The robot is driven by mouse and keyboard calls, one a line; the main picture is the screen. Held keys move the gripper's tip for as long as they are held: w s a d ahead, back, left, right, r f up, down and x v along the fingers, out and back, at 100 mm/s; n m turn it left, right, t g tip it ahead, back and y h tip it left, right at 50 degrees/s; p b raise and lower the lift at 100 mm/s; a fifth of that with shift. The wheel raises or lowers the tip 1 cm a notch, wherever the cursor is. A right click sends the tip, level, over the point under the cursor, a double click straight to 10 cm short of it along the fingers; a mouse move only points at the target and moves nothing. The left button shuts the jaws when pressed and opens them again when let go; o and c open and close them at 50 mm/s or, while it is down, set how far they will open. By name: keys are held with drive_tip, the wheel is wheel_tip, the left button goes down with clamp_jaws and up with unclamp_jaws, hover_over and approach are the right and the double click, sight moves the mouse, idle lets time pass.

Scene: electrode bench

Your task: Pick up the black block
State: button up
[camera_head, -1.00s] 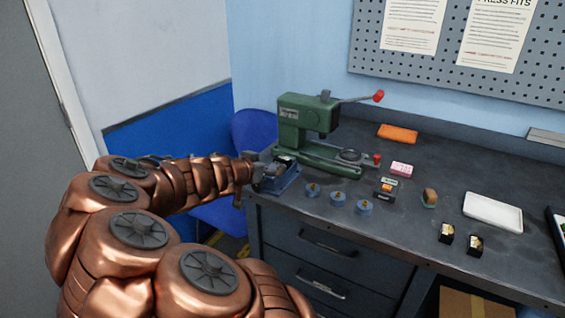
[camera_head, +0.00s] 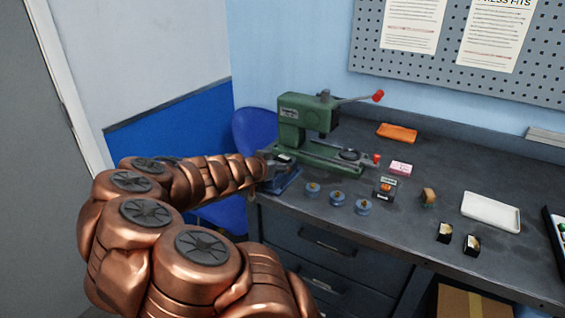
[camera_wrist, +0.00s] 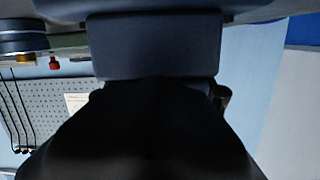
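A small black piece (camera_head: 285,157), which may be the black block, shows on top of a blue fixture (camera_head: 285,182) at the bench's left edge, beside the green press (camera_head: 308,135). My gripper is at that fixture, largely hidden behind my copper arm in the head view, so its fingers cannot be made out there. In the wrist view a large black shape (camera_wrist: 145,130) fills the lower middle, against a dark blue-grey block-like part (camera_wrist: 155,45). I cannot tell whether the black shape is gripper or block, nor whether anything is gripped.
Several blue round pieces, including one (camera_head: 338,198), stand along the front edge. Two small black-and-gold blocks (camera_head: 445,232) (camera_head: 471,244) sit farther right, below a white tray (camera_head: 491,211). An orange item (camera_head: 397,131) and a pink box (camera_head: 401,168) lie behind. Drawers (camera_head: 328,242) are below.

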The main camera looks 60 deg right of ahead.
drive_tip(key=c, duration=1.1)
drive_tip(key=shift+r, duration=0.2)
drive_tip(key=shift+c, duration=0.2)
drive_tip(key=shift+r, duration=1.45)
drive_tip(key=w+a+r+b, duration=0.1)
drive_tip(key=w+a+b, duration=0.1)
drive_tip(key=a, duration=0.5)
drive_tip(key=w+a+b, duration=0.1)
drive_tip(key=a, duration=0.7)
drive_tip(key=shift+w+a+r+b, duration=0.3)
drive_tip(key=shift+w+r+b, duration=0.05)
drive_tip(key=shift+r, duration=0.05)
